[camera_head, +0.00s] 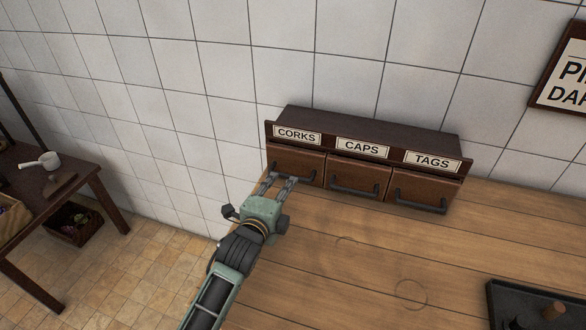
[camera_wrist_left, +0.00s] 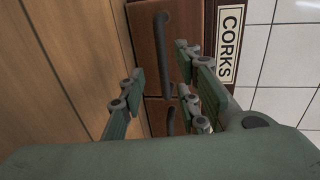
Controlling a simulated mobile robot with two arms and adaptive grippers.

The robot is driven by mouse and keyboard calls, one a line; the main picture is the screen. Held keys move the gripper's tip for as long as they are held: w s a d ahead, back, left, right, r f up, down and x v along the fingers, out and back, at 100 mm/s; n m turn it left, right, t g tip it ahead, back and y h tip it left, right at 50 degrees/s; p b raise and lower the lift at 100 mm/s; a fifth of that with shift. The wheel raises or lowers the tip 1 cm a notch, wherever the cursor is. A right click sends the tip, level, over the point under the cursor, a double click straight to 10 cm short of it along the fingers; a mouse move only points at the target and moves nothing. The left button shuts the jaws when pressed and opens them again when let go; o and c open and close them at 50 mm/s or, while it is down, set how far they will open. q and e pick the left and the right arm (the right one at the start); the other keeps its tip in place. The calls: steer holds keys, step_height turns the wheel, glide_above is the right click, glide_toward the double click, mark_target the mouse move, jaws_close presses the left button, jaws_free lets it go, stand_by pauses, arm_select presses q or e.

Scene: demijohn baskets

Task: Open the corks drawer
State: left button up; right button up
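The dark wooden drawer unit stands at the back of the table against the tiled wall, labelled CORKS, CAPS and TAGS. The corks drawer (camera_head: 309,162) is the leftmost one and looks shut. Its dark bar handle (camera_wrist_left: 164,45) shows in the left wrist view, while my fingers partly cover it in the head view. My left gripper (camera_head: 280,181) is right in front of this drawer. In the left wrist view its fingers (camera_wrist_left: 160,68) are apart, with the handle seen in the gap between them; I see no clear contact. My right gripper is out of view.
The caps drawer (camera_head: 358,178) and tags drawer (camera_head: 424,192) sit to the right, with similar handles. The wooden tabletop (camera_head: 340,265) in front is mostly clear. A dark tray (camera_head: 500,292) lies at the lower right. Another table (camera_head: 92,172) stands at the left.

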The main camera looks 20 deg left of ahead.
mark_target(288, 176)
arm_select(q)
steer(key=x, duration=0.3)
steer(key=shift+w+r+p, duration=0.2)
steer(key=shift+w+p, duration=0.1)
steer(key=shift+w, duration=0.05)
steer(key=shift+x, duration=1.15)
steer(key=shift+w+f, duration=0.15)
steer(key=shift+w, duration=0.1)
jaws_close()
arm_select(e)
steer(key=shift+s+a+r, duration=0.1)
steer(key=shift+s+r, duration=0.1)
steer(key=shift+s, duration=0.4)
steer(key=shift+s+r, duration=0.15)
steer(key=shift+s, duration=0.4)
